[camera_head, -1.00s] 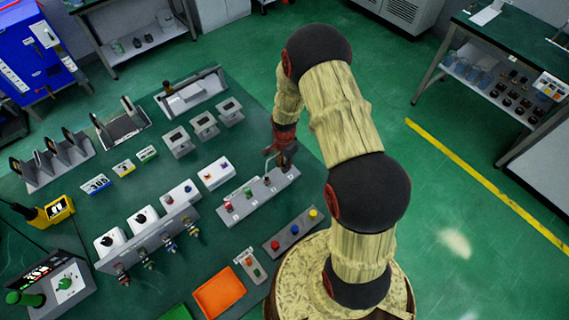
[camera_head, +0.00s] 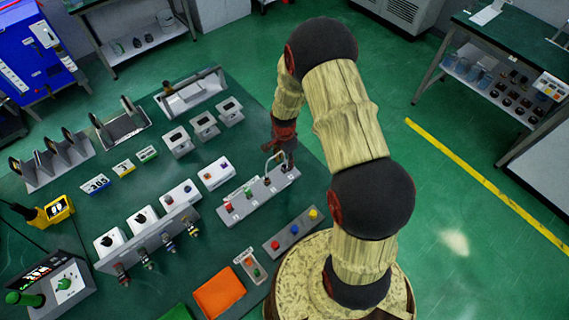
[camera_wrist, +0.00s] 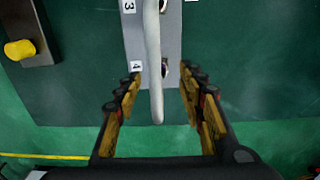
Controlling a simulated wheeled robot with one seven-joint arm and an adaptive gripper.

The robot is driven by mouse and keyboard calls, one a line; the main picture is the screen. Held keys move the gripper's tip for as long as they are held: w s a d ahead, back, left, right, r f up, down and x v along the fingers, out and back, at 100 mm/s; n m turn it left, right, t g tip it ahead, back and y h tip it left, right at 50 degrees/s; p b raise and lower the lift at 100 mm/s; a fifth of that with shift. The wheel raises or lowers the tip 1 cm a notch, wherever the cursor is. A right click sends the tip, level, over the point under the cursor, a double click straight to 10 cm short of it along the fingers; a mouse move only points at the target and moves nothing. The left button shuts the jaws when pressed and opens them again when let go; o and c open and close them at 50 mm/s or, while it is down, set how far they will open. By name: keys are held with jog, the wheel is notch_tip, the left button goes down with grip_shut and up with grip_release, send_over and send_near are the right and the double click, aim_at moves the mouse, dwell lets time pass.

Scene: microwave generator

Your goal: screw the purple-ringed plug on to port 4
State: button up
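In the wrist view my gripper (camera_wrist: 161,96) has its two fingers spread wide apart, with a pale curved cable (camera_wrist: 153,60) between and above them. The fingers do not appear to touch the cable. Port 4 (camera_wrist: 166,69), beside its "4" label, lies just ahead of the fingertips and is partly covered by the cable. No purple ring shows; whether the plug sits on the port cannot be told. In the head view my gripper (camera_head: 286,158) is over the right end of the grey port strip (camera_head: 262,201), with the cable (camera_head: 272,158) arching beside it.
Red and green plugs (camera_head: 228,207) stand at the strip's left end. A button bar (camera_head: 272,244) lies in front, with an orange tray (camera_head: 219,292) to its left. Boxes with colored buttons (camera_head: 216,173) stand behind the strip. Bare green tabletop (camera_wrist: 80,95) surrounds the strip's end.

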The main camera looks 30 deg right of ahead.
notch_tip(320, 180, up, 9)
jog(key=shift+r, duration=0.15)
dwell(0.7)
